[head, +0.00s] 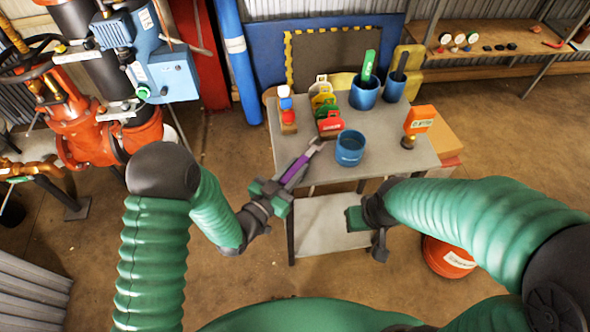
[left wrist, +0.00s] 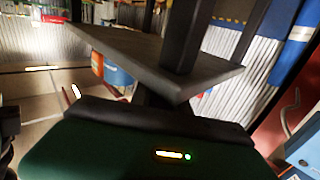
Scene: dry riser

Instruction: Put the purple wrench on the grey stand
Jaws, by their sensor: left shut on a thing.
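The purple wrench (head: 295,169) has a purple handle and a pale metal head. In the head view, my left gripper (head: 271,196) is shut on its lower end. The wrench slants up to the right, its head over the left front part of the grey stand's top (head: 287,155). I cannot tell whether it touches the top. In the left wrist view, a grey slab edge (left wrist: 150,62) and a dark post are close ahead; the wrench cannot be made out there. My right gripper (head: 364,225) is empty, in front of the stand; its finger opening is unclear.
The stand's top holds a blue cup (head: 350,148), blue pots with tools, coloured padlocks (head: 327,108), small bottles and an orange tag (head: 419,119). A lower shelf (head: 325,225) is bare. A red bucket (head: 447,256) stands right; red pipework (head: 85,130) stands left.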

